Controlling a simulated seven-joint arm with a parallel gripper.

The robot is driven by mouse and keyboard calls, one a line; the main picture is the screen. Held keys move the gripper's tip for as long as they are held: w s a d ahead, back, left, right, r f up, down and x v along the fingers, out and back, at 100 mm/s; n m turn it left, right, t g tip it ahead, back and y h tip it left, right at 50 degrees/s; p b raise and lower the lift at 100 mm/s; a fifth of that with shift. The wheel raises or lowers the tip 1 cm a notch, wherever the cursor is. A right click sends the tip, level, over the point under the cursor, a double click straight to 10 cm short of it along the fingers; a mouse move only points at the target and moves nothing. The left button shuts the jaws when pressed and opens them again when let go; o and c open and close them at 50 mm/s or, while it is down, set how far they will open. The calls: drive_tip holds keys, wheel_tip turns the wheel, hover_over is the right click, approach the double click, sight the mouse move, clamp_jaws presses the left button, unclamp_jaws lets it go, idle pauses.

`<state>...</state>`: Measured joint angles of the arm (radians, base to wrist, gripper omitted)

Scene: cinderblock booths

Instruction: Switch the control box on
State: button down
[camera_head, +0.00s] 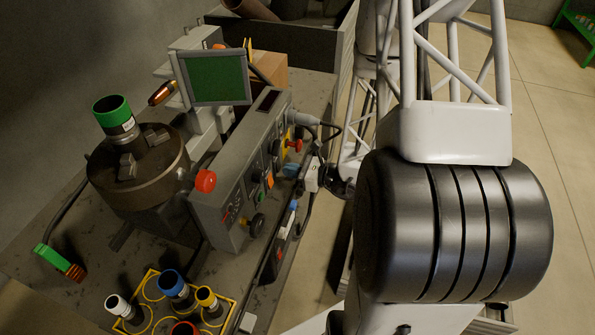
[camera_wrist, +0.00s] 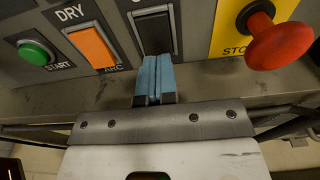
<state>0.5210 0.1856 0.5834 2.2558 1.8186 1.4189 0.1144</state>
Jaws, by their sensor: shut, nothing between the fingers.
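The grey control box (camera_head: 222,208) stands on the workbench, its panel of buttons and switches facing right. In the wrist view the panel (camera_wrist: 194,58) has a green START button (camera_wrist: 36,52), an orange rocker (camera_wrist: 94,45) marked DRY and ARC, a black rocker (camera_wrist: 153,30) and a red STOP mushroom button (camera_wrist: 280,40) on yellow. My gripper (camera_wrist: 155,68) is shut and empty. Its blue fingertips are at the lower edge of the black rocker; I cannot tell whether they touch it. In the head view my gripper (camera_head: 291,171) is at the panel's lower right.
A green screen (camera_head: 215,77) stands behind the box. A red knob (camera_head: 205,181) sits at its left end. A round dark fixture (camera_head: 140,180) bears a green-topped cylinder (camera_head: 113,116). A yellow rack (camera_head: 155,283) with several capped cylinders is in front. A handle rail runs along the bench edge.

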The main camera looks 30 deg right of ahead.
drive_tip(key=shift+w+a, duration=0.3)
idle(0.4)
drive_tip(key=shift+w+a+f, duration=0.15)
drive_tip(key=shift+a, duration=0.05)
drive_tip(key=shift+d, duration=0.1)
drive_tip(key=f+v, duration=0.3)
drive_tip(key=v, duration=1)
drive_tip(key=shift+s+d, duration=0.35)
drive_tip(key=shift+s, duration=0.1)
drive_tip(key=shift+f, duration=0.1)
idle(0.3)
idle(0.5)
